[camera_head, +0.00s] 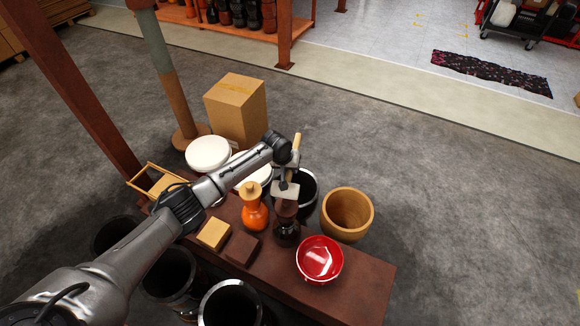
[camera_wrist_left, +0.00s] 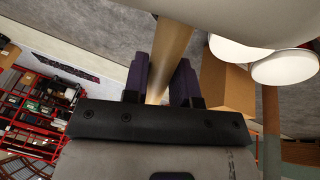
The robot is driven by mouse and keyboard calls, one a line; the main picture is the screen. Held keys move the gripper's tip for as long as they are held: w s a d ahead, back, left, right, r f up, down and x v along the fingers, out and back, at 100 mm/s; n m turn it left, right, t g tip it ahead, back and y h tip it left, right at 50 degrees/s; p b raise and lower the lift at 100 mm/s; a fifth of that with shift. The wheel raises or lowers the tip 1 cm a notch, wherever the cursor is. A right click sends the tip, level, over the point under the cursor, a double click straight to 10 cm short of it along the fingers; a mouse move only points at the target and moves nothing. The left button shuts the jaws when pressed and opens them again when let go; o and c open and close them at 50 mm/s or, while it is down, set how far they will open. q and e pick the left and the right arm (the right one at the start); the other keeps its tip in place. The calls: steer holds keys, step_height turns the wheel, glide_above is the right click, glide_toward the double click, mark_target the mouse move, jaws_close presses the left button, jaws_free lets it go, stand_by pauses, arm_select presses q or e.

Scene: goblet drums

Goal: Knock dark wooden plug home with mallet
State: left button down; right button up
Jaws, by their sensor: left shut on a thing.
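My left gripper (camera_head: 291,165) is shut on the mallet's light wooden handle (camera_head: 296,143). In the left wrist view the handle (camera_wrist_left: 171,52) runs between the two purple fingers. The mallet's pale head (camera_head: 285,190) hangs below the gripper, over the dark wooden plug (camera_head: 286,208); I cannot tell whether they touch. The plug stands upright in the neck of a dark, glossy goblet-shaped vessel (camera_head: 288,233) on the brown bench (camera_head: 345,285). The head partly hides the plug's top. The mallet head also fills the top of the left wrist view (camera_wrist_left: 235,14). My right gripper is not in view.
An orange vessel (camera_head: 255,215) with a light plug stands just left. A red bowl (camera_head: 320,258), a wooden tub (camera_head: 347,213) and a black-topped drum (camera_head: 306,189) are close right and behind. Two small blocks (camera_head: 213,233) (camera_head: 242,247) lie in front. A cardboard box (camera_head: 236,108) stands behind.

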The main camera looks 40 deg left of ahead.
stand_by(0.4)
arm_select(q)
step_height(320, 180, down, 6)
steer(key=r+b, duration=0.1)
steer(key=b, duration=0.2)
step_height(320, 180, up, 4)
steer(key=p, duration=0.5)
stand_by(0.4)
step_height(320, 180, up, 5)
steer(key=p, duration=0.5)
